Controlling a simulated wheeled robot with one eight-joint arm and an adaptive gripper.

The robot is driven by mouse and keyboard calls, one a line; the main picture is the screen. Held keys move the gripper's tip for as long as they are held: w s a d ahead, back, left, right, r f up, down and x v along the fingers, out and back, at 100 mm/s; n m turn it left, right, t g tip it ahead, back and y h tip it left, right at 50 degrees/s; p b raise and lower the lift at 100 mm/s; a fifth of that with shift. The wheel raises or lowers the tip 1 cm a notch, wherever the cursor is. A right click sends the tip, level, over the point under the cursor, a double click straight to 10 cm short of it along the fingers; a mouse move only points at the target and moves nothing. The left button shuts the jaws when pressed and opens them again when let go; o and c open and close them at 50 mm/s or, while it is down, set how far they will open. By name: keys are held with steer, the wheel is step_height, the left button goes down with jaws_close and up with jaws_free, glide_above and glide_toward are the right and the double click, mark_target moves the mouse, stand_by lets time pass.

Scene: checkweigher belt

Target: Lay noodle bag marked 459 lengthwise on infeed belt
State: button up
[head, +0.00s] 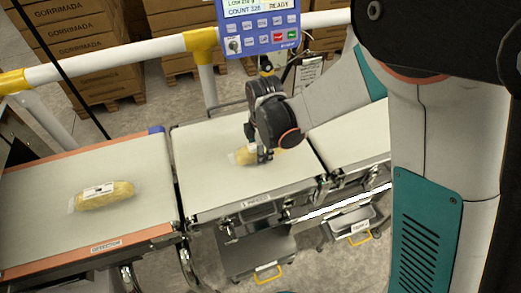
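A yellow noodle bag (242,157) in clear wrap lies at my gripper on the pale middle belt (205,185). Its long side runs roughly across the picture. My gripper (265,156) points down over the bag, and its fingers cover much of it. I cannot tell whether the fingers are closed on the bag or whether it touches the belt. A second yellow bag (118,192) with a white label lies on the left belt (40,205), apart from my gripper. The numbers on both bags are too small to read, so I cannot tell which is 459.
The left belt has orange side rails (150,233). Another pale belt section (350,132) lies to the right, partly behind my arm. A blue control panel (259,25) stands behind the middle belt. A white and yellow guard rail (120,55) and stacked cartons (85,45) are behind.

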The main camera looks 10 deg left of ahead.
steer(key=shift+r, duration=0.1)
steer(key=o, duration=0.8)
steer(key=shift+f, duration=0.2)
steer(key=o, duration=0.4)
steer(key=shift+o, duration=0.2)
steer(key=shift+r, duration=0.1)
step_height(320, 180, up, 12)
steer(key=s+p, duration=0.1)
steer(key=p, duration=0.3)
steer(key=shift+d, duration=0.35)
steer(key=shift+r, duration=0.15)
